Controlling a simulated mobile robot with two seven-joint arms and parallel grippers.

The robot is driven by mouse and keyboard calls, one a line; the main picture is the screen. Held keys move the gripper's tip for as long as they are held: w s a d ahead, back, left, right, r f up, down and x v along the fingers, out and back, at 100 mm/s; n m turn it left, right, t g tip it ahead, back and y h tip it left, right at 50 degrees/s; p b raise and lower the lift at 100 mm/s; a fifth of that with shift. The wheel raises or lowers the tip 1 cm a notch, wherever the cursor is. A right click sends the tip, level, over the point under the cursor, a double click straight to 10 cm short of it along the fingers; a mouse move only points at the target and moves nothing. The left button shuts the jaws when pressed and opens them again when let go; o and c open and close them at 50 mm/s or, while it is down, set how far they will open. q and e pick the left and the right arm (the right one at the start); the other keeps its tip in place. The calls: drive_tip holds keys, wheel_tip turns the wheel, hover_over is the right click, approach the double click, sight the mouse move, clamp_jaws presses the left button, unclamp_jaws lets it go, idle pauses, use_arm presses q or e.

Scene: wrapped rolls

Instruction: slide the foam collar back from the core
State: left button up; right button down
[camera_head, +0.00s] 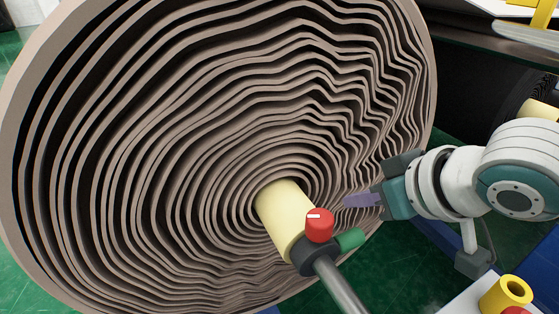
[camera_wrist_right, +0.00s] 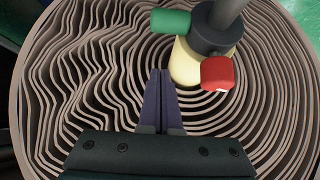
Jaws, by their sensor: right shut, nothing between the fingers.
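A pale yellow cylinder (camera_head: 283,211) sticks out from the centre of a big wrapped roll (camera_head: 150,150). A dark collar (camera_head: 316,259) with a red knob (camera_head: 320,226) and a green knob (camera_head: 350,240) sits at its outer end, around a metal shaft (camera_head: 340,287). I cannot tell which of these parts is foam. My right gripper (camera_head: 347,201) is shut and empty, right of the cylinder and apart from it in the head view. In the right wrist view, its purple fingers (camera_wrist_right: 160,74) point at the roll's layers beside the cylinder (camera_wrist_right: 187,65). My left gripper is not in view.
A white surface (camera_head: 463,304) at the lower right bears a yellow ring-shaped piece (camera_head: 497,299) and a red piece. Another dark roll with a yellow end (camera_head: 541,108) stands at the right. The floor (camera_head: 28,262) is green.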

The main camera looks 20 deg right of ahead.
sight(329, 249)
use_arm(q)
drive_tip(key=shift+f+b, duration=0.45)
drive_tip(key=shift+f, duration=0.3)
use_arm(e)
drive_tip(key=shift+w+f, duration=0.2)
drive_tip(key=shift+f, duration=1.3)
drive_tip(key=shift+w+f, duration=0.15)
drive_tip(key=shift+f, duration=1.3)
